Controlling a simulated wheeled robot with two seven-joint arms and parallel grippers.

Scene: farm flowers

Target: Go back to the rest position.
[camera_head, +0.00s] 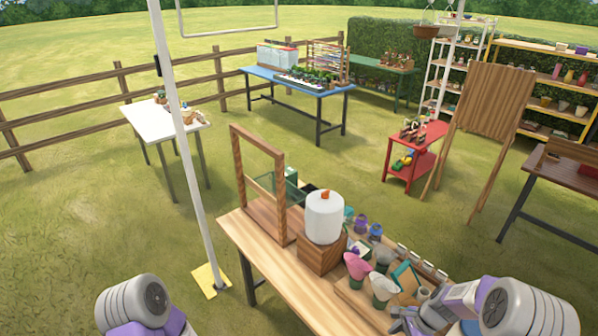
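My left arm shows only as a rounded grey and purple part at the bottom left edge; its gripper is out of view. My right arm comes in at the bottom right. Its dark gripper (408,318) is low over the near right end of the wooden table (290,288), beside the flower cones. The picture's lower edge and the arm cover much of it, so I cannot tell whether it is open or shut.
On the table are a white dispenser (324,218) on a wooden block, a wooden frame (259,180), and pink (358,266) and grey (383,287) cones. A white pole (183,150) stands left.

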